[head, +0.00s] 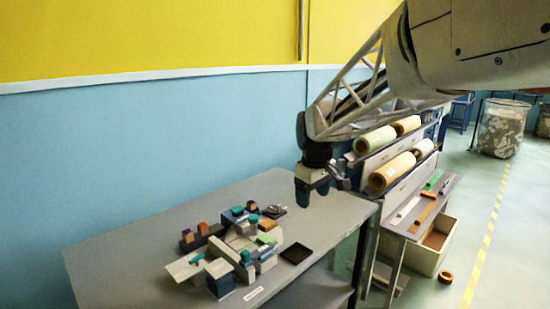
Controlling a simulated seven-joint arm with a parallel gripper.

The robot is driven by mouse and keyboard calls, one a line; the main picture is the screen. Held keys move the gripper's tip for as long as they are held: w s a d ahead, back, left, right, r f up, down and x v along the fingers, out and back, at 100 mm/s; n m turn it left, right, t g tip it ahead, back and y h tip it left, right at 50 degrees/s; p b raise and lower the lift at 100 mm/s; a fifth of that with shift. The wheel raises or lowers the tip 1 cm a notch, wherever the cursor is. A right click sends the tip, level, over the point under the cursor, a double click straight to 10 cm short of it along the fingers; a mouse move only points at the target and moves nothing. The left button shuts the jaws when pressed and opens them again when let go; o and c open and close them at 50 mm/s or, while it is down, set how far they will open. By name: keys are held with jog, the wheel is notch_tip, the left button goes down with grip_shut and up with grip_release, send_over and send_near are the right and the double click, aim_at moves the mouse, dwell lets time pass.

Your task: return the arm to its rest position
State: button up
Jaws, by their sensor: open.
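My arm reaches in from the upper right in the head view. My gripper (311,192) points down above the right part of the grey table (130,237). It is open, and I see nothing between its fingers. It is apart from the tabletop and from the cluster of blocks and parts (232,248) to its lower left. My wrist and arm hide part of the wall and of the roll rack behind.
A small dark tray (296,254) lies right of the cluster. A rack with several paper rolls (391,172) stands close right of my gripper. An open box (431,245) is on the floor below. A wire bin (502,128) stands farther back. The table's back left is clear.

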jog(key=s+d+f+m, duration=0.1)
jog(key=s+d+m, duration=0.2)
jog(key=s, duration=0.8)
jog(key=s+d+f+m, duration=0.2)
jog(key=s, duration=1)
jog(key=s+d+f+m+t, duration=0.1)
jog(key=s+d+f+m, duration=0.1)
jog(key=s, duration=0.9)
jog(key=shift+s+d+f+m, duration=0.15)
jog(key=shift+s+d+m, duration=0.2)
jog(key=shift+d+m, duration=0.45)
